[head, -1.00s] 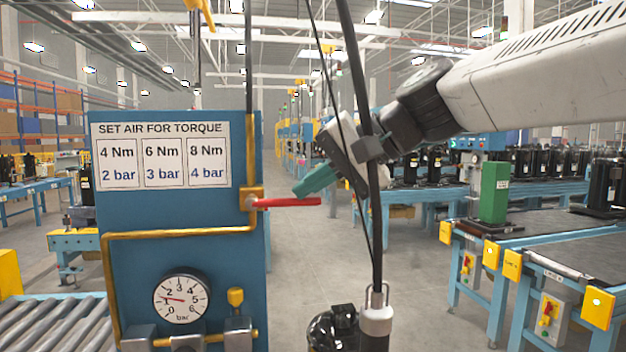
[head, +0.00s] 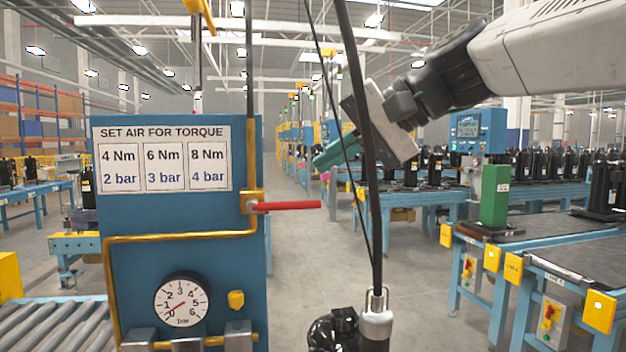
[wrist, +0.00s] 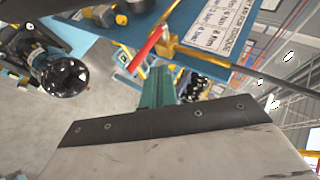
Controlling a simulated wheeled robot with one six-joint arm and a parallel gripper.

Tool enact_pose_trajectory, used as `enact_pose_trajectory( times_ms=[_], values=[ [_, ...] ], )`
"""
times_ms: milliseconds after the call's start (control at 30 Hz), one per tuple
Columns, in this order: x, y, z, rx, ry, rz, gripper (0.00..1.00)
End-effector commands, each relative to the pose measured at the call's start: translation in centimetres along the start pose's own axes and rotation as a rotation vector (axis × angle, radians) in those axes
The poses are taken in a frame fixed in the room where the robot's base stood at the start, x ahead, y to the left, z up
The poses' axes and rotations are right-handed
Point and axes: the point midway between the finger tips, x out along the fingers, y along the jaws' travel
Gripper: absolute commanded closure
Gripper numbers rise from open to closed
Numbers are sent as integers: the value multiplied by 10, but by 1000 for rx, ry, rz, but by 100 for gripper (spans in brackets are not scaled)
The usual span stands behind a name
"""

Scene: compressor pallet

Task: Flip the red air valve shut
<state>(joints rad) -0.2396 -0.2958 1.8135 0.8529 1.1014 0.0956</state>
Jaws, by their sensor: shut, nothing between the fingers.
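The red air valve handle (head: 290,205) sticks out level to the right from its brass valve body (head: 252,203) on the blue panel's right edge. It lies across the upright yellow pipe. My gripper (head: 318,163) has teal fingers, shut and empty, above the handle's free end and apart from it in the head view. The wrist view shows the red handle (wrist: 148,48) just beyond the teal fingertips (wrist: 160,70). The pressure gauge (head: 181,300) has its needle pointing down-left, near the low end of the scale.
A blue panel (head: 180,220) carries a torque and air chart (head: 162,158) and a yellow knob (head: 236,299). A black cable (head: 367,150) hangs in front of my gripper, with a tool (head: 376,322) at its lower end. Conveyors with a green block (head: 494,195) stand at right.

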Motion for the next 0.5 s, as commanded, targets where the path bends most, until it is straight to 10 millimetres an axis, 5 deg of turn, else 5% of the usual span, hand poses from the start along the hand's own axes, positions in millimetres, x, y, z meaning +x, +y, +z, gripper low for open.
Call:
enact_pose_trajectory(
  times_ms=[200, 500],
  values=[
    [-46, 8, 0, -1, 5, -2, 100],
    [-70, 13, 0, -1, 3, -4, 100]
  ],
)
